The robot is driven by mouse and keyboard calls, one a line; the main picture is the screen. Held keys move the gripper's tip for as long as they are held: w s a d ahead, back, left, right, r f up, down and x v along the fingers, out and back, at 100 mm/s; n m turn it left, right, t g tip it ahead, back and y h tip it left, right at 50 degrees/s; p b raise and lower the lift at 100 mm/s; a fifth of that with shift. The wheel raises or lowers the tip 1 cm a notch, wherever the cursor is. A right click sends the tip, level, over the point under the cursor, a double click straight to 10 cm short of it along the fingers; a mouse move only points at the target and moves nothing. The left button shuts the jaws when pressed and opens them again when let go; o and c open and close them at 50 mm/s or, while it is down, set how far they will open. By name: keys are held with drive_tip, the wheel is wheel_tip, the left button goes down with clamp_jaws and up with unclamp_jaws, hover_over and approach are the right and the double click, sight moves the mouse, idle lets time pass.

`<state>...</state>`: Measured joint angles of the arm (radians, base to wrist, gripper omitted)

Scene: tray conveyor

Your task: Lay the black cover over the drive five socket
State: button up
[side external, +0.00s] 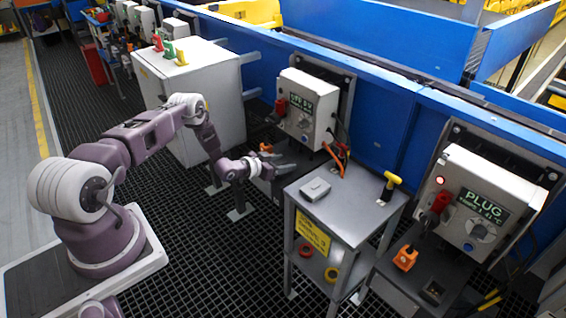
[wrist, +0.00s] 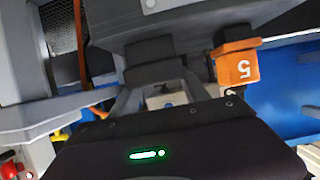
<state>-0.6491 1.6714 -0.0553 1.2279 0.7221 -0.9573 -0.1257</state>
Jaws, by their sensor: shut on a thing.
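My gripper (side external: 272,161) is at the shelf under the middle drive box in the side view. In the wrist view my gripper (wrist: 155,78) is shut on a dark block, the black cover (wrist: 152,49). The cover is in front of a grey shelf (wrist: 185,18). An orange plug marked 5 (wrist: 235,65) is just right of it in the wrist view; the orange plug (side external: 265,147) also shows beside my gripper in the side view. The drive five socket is hidden behind the cover and gripper. I cannot tell whether the cover touches the shelf.
The drive box (side external: 306,105) with a lit display and red plug stands above the shelf. A grey table (side external: 345,212) with a small grey box (side external: 315,189) and a yellow-handled tool (side external: 391,184) is close on the right. Another drive box (side external: 480,200) reads PLUG. A white cabinet (side external: 190,100) stands left.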

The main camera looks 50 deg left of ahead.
drive_tip(key=shift+f, duration=0.1)
drive_tip(key=o, duration=1.4)
drive_tip(key=shift+o, duration=0.2)
drive_tip(key=shift+s, duration=0.1)
